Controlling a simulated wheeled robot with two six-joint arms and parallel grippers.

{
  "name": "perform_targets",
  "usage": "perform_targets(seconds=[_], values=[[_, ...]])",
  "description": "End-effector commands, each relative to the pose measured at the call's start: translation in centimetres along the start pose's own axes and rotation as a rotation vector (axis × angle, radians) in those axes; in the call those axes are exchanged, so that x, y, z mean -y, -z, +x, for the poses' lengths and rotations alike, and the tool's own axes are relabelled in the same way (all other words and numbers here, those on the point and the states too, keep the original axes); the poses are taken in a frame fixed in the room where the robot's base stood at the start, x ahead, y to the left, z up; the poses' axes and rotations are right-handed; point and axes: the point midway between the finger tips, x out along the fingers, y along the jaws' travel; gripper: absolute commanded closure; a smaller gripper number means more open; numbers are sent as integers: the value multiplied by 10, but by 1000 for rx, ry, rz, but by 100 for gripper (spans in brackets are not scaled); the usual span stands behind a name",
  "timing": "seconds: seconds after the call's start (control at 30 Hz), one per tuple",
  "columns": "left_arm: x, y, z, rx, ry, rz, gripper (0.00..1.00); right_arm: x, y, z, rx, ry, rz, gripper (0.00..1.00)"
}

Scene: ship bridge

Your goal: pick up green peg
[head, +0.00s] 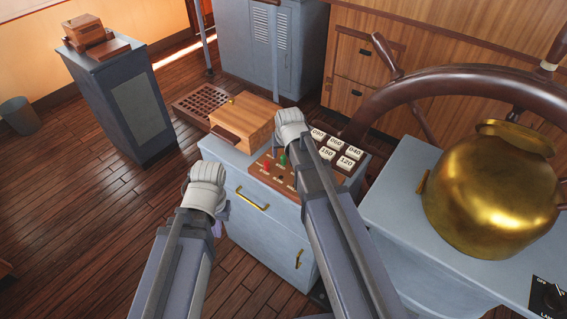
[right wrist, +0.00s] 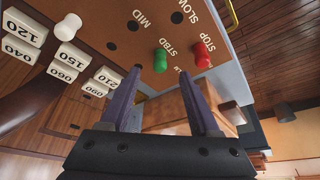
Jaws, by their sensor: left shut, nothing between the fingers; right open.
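The green peg (head: 283,159) stands in a brown peg board (head: 264,179) on the grey cabinet. In the right wrist view the green peg (right wrist: 160,61) is beside the "STBD" label. My right gripper (right wrist: 162,75) is open, its fingertips pointing at the board, with the green peg in line with the gap between them. In the head view my right wrist hides the right fingers. My left gripper (head: 223,214) is low, in front of the cabinet, shut and empty, mostly hidden by its wrist.
A red peg (right wrist: 203,55) stands close to the green one, by "STOP". A white peg (right wrist: 68,27) is further off. White numbered blocks (head: 327,148) and a wooden box (head: 246,119) flank the board. A brass pot (head: 490,190) and the ship's wheel (head: 440,78) stand right.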

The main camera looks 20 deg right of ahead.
Motion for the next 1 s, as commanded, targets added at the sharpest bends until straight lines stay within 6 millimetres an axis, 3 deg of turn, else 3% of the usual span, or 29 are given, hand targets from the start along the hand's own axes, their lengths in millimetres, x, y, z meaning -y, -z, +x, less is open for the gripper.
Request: perform_targets(seconds=[0.43,0.73,1.0], values=[[-4,3,46,0,0,-1,100,-1,-2,49,0,0,0,37],[-4,3,47,0,0,-1,100,-1,-1,50,0,0,0,37],[-4,3,47,0,0,-1,100,-1,-1,50,0,0,0,67]])
